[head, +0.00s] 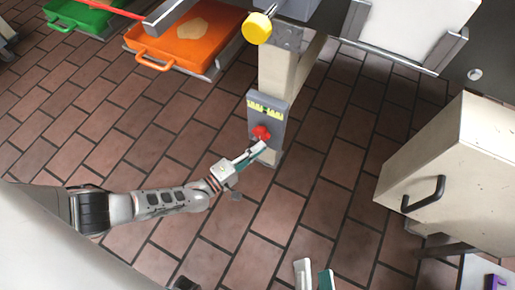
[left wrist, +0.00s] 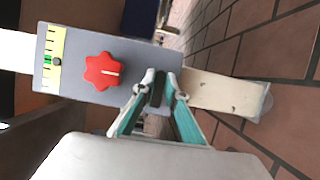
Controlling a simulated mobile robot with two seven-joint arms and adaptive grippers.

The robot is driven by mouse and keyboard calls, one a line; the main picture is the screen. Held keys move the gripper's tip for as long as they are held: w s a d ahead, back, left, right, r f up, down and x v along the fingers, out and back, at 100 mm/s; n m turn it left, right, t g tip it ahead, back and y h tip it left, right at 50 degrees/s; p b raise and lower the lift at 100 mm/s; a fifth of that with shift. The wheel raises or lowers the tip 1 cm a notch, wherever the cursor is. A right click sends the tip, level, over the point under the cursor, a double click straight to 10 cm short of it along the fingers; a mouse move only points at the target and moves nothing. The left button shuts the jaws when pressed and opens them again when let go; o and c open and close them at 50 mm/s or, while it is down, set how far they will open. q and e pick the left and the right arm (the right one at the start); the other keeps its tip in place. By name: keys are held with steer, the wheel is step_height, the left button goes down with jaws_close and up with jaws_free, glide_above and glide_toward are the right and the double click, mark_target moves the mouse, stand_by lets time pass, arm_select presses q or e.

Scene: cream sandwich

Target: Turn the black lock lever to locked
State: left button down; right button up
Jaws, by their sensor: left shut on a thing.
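A grey control panel (head: 267,112) sits on a beige post, with a red star-shaped knob (head: 261,132) and a yellow scale (head: 265,108). In the left wrist view the red knob (left wrist: 104,70) has a white pointer line. My left gripper (head: 262,148) is at the panel's lower end, just below the red knob. In the left wrist view its fingertips (left wrist: 158,88) are closed around a small dark part, which looks like the black lock lever; the fingers hide most of it. My right gripper (head: 315,274) is at the bottom edge, its fingers apart with bare floor between them.
A yellow knob (head: 257,28) juts out above the panel. An orange tray (head: 188,50) with a flat beige piece and a green tray (head: 80,16) are at upper left. A beige cabinet (head: 460,165) with a black handle (head: 424,193) stands at right. Brick floor between is clear.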

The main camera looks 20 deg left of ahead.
arm_select(q)
steer(key=c, duration=2)
jaws_free()
steer(key=shift+c, duration=0.2)
steer(key=v, duration=1.2)
